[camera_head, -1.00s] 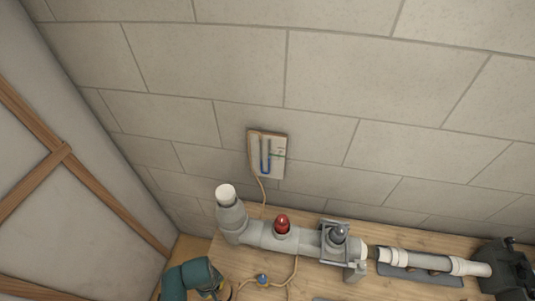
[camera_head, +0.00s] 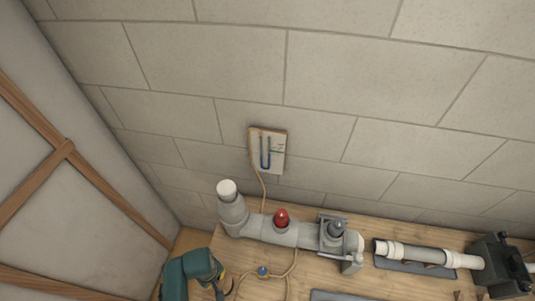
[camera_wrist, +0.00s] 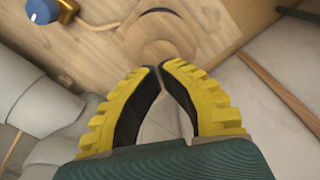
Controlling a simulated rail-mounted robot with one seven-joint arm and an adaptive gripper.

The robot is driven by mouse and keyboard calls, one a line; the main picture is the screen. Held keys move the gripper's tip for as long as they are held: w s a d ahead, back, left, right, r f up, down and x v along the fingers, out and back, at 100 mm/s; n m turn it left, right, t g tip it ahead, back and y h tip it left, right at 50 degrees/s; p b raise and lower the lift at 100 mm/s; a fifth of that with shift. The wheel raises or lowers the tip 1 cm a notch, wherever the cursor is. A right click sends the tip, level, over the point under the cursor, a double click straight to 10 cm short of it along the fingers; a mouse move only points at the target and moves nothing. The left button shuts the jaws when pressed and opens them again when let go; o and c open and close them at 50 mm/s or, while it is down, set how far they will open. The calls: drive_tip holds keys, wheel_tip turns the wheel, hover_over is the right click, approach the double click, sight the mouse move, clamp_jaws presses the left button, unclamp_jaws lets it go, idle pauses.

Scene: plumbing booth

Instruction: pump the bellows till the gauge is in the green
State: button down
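The gauge (camera_head: 267,153) is a small board on the wall with a blue U-shaped tube. Its liquid levels and any green band are too small to read. A round wooden piece (camera_wrist: 165,38) on the bench, possibly the top of the bellows, lies just beyond my fingertips in the wrist view. I cannot tell whether they touch it. My gripper (camera_wrist: 161,68) has yellow-backed fingers with their tips together and nothing visible between them. Its teal body shows at the lower left in the head view, where the fingertips are hard to make out.
A valve with a blue knob (camera_head: 262,271) sits on a thin hose that leads toward the gauge; the knob also shows in the wrist view (camera_wrist: 42,10). Grey pipework (camera_head: 275,232) with a red dome (camera_head: 281,217) stands along the wooden bench. A black vise (camera_head: 497,265) is at right.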

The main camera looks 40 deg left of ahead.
sight(217, 280)
drive_tip(key=shift+f+b, duration=2)
drive_tip(key=shift+f, duration=0.65)
wheel_tip(217, 280, up, 6)
drive_tip(key=p, duration=0.5)
drive_tip(key=shift+p, duration=0.4)
drive_tip(key=shift+f, duration=0.15)
drive_tip(key=shift+f, duration=0.1)
drive_tip(key=shift+f+b, duration=2.55)
drive_tip(key=shift+f, duration=0.2)
wheel_tip(217, 280, up, 6)
drive_tip(key=p, duration=0.5)
drive_tip(key=shift+p, duration=0.4)
drive_tip(key=shift+f, duration=0.15)
